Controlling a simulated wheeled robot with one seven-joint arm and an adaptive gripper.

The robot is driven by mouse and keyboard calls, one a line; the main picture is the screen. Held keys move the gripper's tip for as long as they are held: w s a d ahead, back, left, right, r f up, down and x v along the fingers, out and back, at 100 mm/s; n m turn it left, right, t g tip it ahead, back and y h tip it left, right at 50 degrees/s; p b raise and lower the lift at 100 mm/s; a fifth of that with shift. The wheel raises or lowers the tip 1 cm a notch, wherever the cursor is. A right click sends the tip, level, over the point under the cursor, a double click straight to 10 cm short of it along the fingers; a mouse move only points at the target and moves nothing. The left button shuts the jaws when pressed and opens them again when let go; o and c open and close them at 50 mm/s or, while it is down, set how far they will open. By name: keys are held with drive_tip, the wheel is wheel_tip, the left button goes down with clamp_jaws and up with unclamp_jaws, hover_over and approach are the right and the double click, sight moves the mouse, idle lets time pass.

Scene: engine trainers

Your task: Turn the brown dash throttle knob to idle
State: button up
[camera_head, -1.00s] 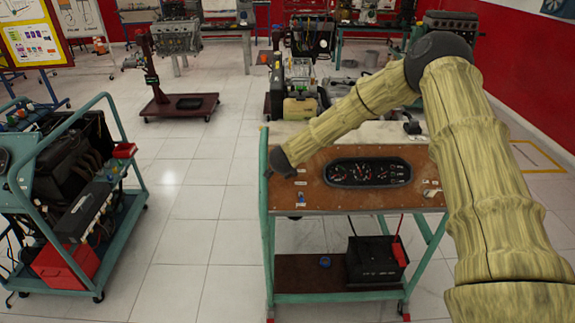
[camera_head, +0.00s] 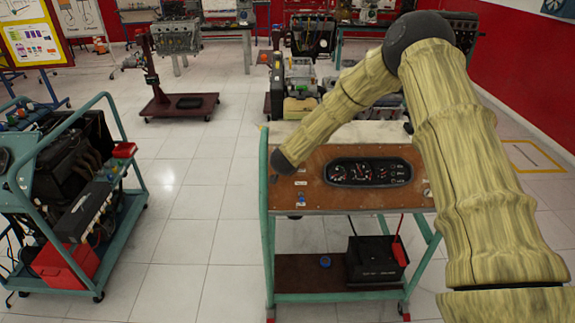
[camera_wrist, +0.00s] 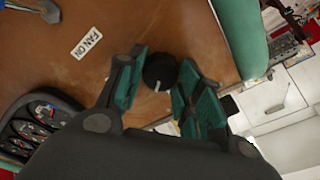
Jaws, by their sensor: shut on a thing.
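The brown dash panel (camera_head: 318,200) lies on top of a green-framed cart, with a gauge cluster (camera_head: 368,172) set in it. In the wrist view a round black knob (camera_wrist: 160,71) with a white pointer line stands on the brown panel (camera_wrist: 165,30). The pointer faces the lower part of the picture. My gripper (camera_wrist: 158,78) has its teal-padded fingers on both sides of the knob, shut on it. In the head view my forearm reaches to the panel's left end, and my fingers and the knob cannot be made out there.
A "FAN ON" label (camera_wrist: 86,43) and a blue-handled switch (camera_wrist: 38,8) are near the knob. A black battery (camera_head: 376,260) sits on the cart's lower shelf. Another engine trainer cart (camera_head: 75,200) stands at left, with open floor between.

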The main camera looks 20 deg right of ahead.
drive_tip(key=n, duration=0.5)
drive_tip(key=shift+n+b, duration=0.35)
drive_tip(key=shift+n, duration=0.05)
drive_tip(key=n+b, duration=0.1)
drive_tip(key=n, duration=0.4)
drive_tip(key=shift+y+b, duration=0.3)
drive_tip(key=o, duration=1)
drive_tip(key=v, duration=1.2)
drive_tip(key=shift+s+f, duration=0.2)
